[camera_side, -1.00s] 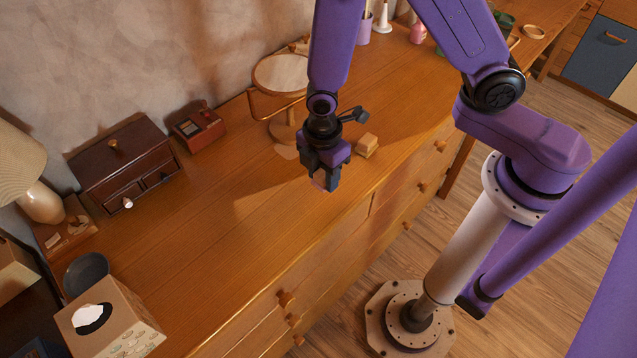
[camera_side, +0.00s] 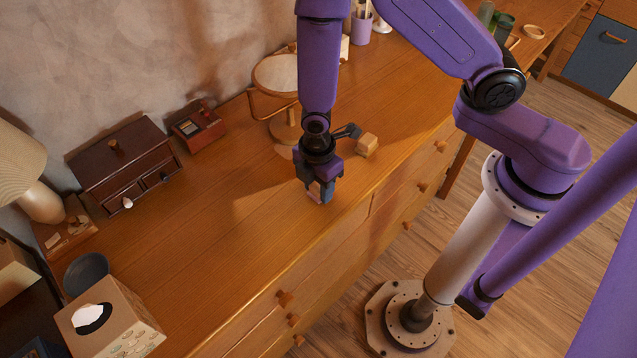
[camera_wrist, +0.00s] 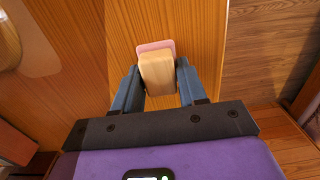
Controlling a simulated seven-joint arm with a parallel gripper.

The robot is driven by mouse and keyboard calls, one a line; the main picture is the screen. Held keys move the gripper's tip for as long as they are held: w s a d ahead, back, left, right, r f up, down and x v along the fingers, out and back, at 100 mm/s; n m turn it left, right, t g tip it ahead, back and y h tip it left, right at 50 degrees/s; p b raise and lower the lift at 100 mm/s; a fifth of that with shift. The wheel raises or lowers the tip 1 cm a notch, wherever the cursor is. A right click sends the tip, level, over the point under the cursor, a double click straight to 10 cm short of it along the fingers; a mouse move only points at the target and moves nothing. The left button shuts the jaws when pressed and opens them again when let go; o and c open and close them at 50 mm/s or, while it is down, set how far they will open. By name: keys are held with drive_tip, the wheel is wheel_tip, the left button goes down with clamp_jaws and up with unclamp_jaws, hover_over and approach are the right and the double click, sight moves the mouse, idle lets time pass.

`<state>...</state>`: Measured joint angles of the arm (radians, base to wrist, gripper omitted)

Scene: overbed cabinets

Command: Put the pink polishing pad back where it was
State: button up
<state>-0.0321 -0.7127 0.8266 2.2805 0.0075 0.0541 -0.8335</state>
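The pink polishing pad (camera_wrist: 155,46) has a light wooden block as its back. In the wrist view the wooden back sits between the two fingers of my gripper (camera_wrist: 157,80), which are closed on its sides. The pink face shows past the far edge of the wood. In the side view my gripper (camera_side: 319,192) points down, low over the front middle of the dresser top (camera_side: 230,235). A small part of the pad (camera_side: 314,191) shows between the fingers. I cannot tell whether the pad touches the wood surface.
A small wooden block (camera_side: 367,144) lies right of my gripper. A round mirror on a stand (camera_side: 283,75) is behind. A dark jewelry box (camera_side: 120,160), red box (camera_side: 198,127) and tissue box (camera_side: 110,318) are to the left. The dresser top between is clear.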

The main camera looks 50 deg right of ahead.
sight(317, 185)
drive_tip(key=o, duration=0.4)
wheel_tip(317, 185, up, 12)
drive_tip(key=shift+w+a+r, duration=0.1)
drive_tip(key=shift+r, duration=0.1)
idle(0.5)
drive_tip(key=s+d+r+m, duration=0.1)
drive_tip(key=s+d+r, duration=0.3)
drive_tip(key=s, duration=0.1)
drive_tip(key=s+d+r+m, duration=0.2)
drive_tip(key=s+d+r, duration=0.1)
drive_tip(key=s, duration=0.3)
drive_tip(key=s+d+r+m, duration=0.2)
drive_tip(key=s+d+r, duration=0.2)
drive_tip(key=s+d, duration=0.1)
drive_tip(key=shift+s+d+r+y, duration=0.3)
drive_tip(key=shift+s+d, duration=0.05)
drive_tip(key=shift+d, duration=0.25)
